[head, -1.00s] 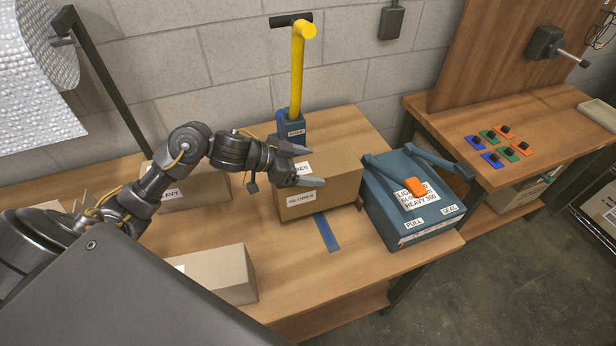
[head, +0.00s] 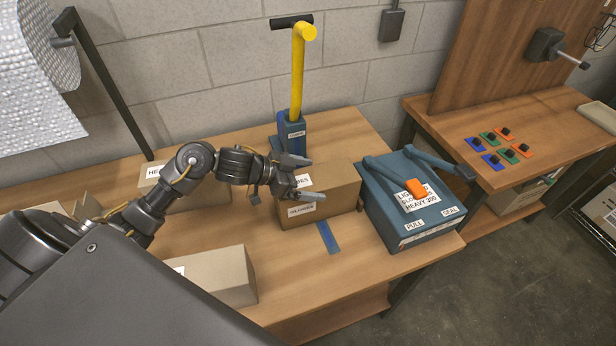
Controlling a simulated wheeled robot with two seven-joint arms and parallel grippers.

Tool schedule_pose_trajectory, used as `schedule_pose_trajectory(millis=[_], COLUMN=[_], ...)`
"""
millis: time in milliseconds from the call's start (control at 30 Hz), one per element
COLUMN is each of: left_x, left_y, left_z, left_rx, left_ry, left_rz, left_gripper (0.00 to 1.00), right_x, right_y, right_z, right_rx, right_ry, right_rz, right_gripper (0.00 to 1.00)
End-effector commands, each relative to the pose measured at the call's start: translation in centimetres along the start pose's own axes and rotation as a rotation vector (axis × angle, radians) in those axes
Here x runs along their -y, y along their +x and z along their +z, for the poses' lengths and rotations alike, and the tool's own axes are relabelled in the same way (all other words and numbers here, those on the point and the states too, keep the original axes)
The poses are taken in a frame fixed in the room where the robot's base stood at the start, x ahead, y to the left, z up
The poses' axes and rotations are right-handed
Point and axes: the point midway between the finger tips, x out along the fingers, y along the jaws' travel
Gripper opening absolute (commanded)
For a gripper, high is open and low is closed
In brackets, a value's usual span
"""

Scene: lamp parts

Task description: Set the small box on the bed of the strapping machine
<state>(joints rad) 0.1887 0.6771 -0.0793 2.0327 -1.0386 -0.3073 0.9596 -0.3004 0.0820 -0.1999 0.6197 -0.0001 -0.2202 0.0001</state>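The small box (head: 335,212), a brown carton with white labels, is at the table's middle. My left gripper (head: 304,178) straddles its left end, one finger at the back and one at the front, and appears closed on it. The strapping machine's blue housing (head: 435,228), marked PULL and SEAL with an orange slider, stands just right of the box. A blue strip (head: 327,238) runs from under the box's front; whether the box touches it is unclear. A blue post (head: 292,132) with a yellow lever (head: 298,75) stands behind. My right gripper is not visible.
Another carton (head: 200,197) stands behind my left arm, and a paler one (head: 222,275) lies at the table's front. A second bench (head: 545,125) at right holds several coloured knobs. A bubble-wrap roll (head: 35,85) hangs at upper left.

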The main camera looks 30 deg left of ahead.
Motion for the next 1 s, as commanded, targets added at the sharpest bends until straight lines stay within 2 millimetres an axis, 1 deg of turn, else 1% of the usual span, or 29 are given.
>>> schedule_pose_trajectory(millis=[267,367,467,700,800,900,1000], left_x=[0.0,0.1,0.1,0.0,0.0,0.0,0.0], left_y=[-0.2,-1.1,-2.8,-7.9,-9.7,-11.0,-11.7], left_z=[-0.3,-0.1,-0.1,0.1,0.1,0.0,-0.1], left_rx=[-0.001,0.001,0.003,0.006,0.005,0.003,0.001], left_ry=[0.002,0.002,0.006,0.005,0.004,0.001,0.0], left_rz=[-0.001,-0.003,-0.003,-0.002,-0.002,-0.002,0.0], left_gripper=[1.0,1.0,1.0,1.0,1.0,1.0,1.0], right_x=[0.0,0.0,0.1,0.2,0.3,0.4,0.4], right_y=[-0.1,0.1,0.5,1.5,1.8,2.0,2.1], right_z=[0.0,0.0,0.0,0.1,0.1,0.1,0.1], right_rx=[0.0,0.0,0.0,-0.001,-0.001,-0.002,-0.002], right_ry=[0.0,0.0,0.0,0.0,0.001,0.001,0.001], right_rz=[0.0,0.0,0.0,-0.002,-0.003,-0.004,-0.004], right_gripper=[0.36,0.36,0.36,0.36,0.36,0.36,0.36])
